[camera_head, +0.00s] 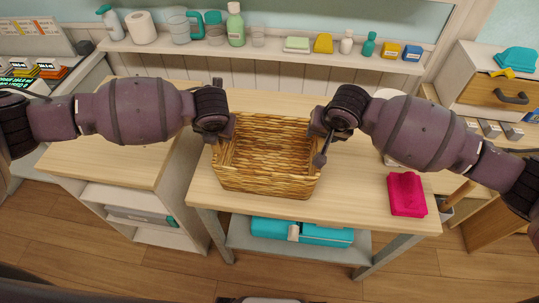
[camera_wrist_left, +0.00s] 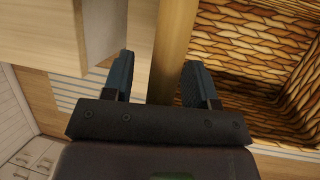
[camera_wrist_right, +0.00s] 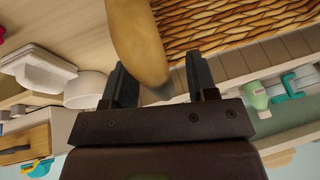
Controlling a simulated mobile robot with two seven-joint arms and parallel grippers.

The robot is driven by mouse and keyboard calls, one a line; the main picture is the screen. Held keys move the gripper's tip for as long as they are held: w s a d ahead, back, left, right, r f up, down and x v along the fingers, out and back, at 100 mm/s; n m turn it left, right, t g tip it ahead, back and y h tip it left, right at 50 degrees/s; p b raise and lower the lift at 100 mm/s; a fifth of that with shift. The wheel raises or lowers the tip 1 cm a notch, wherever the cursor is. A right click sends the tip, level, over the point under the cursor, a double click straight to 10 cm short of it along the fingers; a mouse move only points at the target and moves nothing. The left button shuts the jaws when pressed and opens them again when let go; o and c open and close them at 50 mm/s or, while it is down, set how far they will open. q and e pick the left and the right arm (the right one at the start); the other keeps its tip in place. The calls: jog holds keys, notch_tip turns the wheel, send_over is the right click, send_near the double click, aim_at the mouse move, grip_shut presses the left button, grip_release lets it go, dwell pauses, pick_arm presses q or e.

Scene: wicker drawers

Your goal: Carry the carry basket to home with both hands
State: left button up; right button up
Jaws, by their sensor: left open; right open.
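The carry basket (camera_head: 265,180), a woven wicker box with an open top, stands empty on the wooden table between my grippers. My left gripper (camera_head: 222,128) is at its left side, open. In the left wrist view a smooth tan bar (camera_wrist_left: 174,45) runs up between the open fingers (camera_wrist_left: 160,80), beside the wicker (camera_wrist_left: 235,45). My right gripper (camera_head: 322,135) is at the basket's right side, open. In the right wrist view a rounded tan piece (camera_wrist_right: 138,40) lies between its open fingers (camera_wrist_right: 162,85), beside the wicker (camera_wrist_right: 220,20). I cannot tell whether either finger touches.
A pink folded cloth (camera_head: 407,194) lies at the table's right. A turquoise case (camera_head: 325,236) sits on the lower shelf. A wall shelf (camera_head: 270,54) with bottles and cups runs behind. A wooden-topped cabinet (camera_head: 105,160) stands left, a drawer unit (camera_head: 490,95) right.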

pick_arm(q)
grip_shut()
pick_arm(e)
grip_shut()
pick_arm(q)
jog(key=shift+r, duration=0.2)
pick_arm(e)
jog(key=shift+r, duration=0.15)
